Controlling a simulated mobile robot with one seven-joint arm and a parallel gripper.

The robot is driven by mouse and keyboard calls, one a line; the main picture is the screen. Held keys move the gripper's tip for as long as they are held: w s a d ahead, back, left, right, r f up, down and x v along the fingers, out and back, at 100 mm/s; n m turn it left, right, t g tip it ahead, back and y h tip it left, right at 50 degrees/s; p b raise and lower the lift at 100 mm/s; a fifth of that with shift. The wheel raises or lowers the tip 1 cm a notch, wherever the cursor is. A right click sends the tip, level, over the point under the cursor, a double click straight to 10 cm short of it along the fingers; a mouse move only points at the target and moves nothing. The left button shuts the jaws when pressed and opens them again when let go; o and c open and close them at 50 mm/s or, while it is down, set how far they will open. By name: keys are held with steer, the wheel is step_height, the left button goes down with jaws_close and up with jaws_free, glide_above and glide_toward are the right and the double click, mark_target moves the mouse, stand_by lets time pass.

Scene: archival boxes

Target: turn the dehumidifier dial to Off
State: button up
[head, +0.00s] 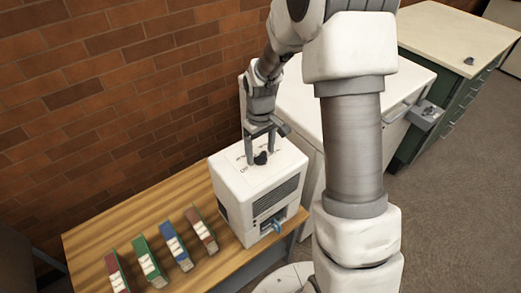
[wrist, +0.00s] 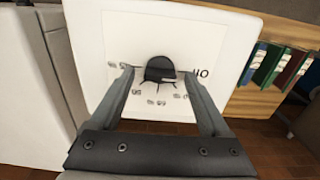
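The dehumidifier (head: 237,205) is a white box with dark side vents, standing on the wooden table. Its black dial (head: 261,158) is on the pale top panel, and shows in the wrist view (wrist: 160,69). My gripper (head: 262,160) points down over the panel. In the wrist view its two fingers (wrist: 158,72) stand on either side of the dial, with a visible gap on each side. It is open and holds nothing. Small marks ring the dial; a larger one at the right looks like upside-down "Off" (wrist: 200,73). I cannot tell which mark the dial points to.
A brick wall (head: 120,90) is behind. A white cabinet (head: 300,100) stands close at the right. A blue part (head: 276,226) shows at the dehumidifier's lower front.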

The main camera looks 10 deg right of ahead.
mark_target(261, 154)
step_height(261, 154, up, 17)
steer(key=p, duration=0.1)
steer(key=shift+r, duration=0.2)
stand_by(0.4)
steer(key=s+r+m+t, duration=0.2)
steer(key=s+r, duration=0.2)
steer(key=s, duration=0.7)
steer(key=s+r+m+t, duration=0.2)
steer(key=s+r+t, duration=0.1)
steer(key=s, duration=0.8)
steer(key=shift+r+m+t, duration=0.3)
steer(key=shift+r, duration=0.05)
